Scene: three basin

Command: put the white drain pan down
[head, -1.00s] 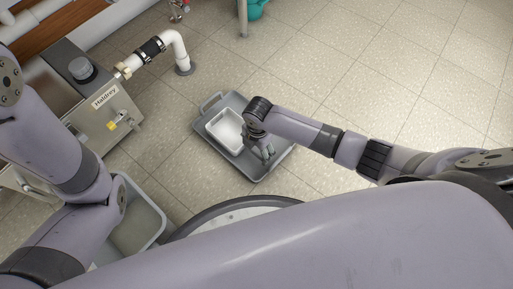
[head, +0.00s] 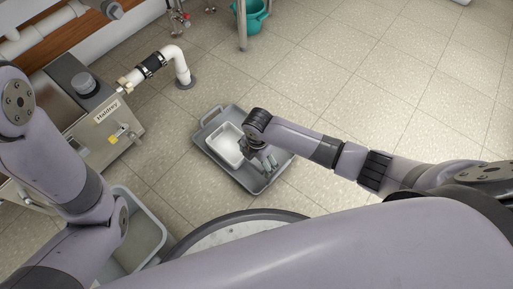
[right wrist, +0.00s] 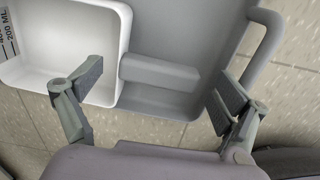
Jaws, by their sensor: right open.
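The white drain pan (head: 226,144) lies inside a grey tray (head: 210,117) on the tiled floor, toward the tray's left side. My right gripper (head: 267,163) is over the tray, just right of the pan. In the right wrist view the pan (right wrist: 60,35) fills the upper left. The right gripper's fingers (right wrist: 155,98) are spread apart there, with a grey bar (right wrist: 160,73) beside the pan's edge between them. I cannot tell whether this bar belongs to the pan or the tray. My left arm is at the left; its gripper is not in view.
A steel box with a white pipe (head: 172,56) stands left of the tray. A teal bucket (head: 252,17) is at the top. Floor to the right is open.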

